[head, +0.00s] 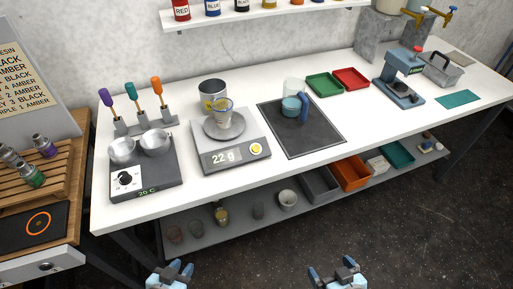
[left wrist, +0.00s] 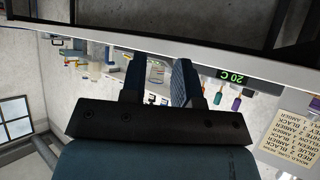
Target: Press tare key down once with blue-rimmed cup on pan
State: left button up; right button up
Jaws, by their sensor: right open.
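A grey scale (head: 208,160) stands on the white bench, left of centre in the head view. Its display reads 22 g. The yellow round tare key (head: 256,149) is at the right of its front panel. A clear cup with a blue rim (head: 223,119) stands upright on the round pan (head: 209,131). My left gripper (head: 172,272) is low in the head view, in front of the bench and well away from the scale, open and empty. Its fingers also show apart in the left wrist view (left wrist: 157,84). My right gripper (head: 335,272) is open and empty, also in front of the bench.
A hot plate (head: 146,183) with two metal bowls stands left of the scale. A metal can (head: 212,91) is behind it. A dark mat (head: 302,138) with a blue-handled jug (head: 292,106) is to the right. A lower shelf (head: 241,221) holds cups and bins.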

pick_arm(q)
grip_shut()
dwell(1.4)
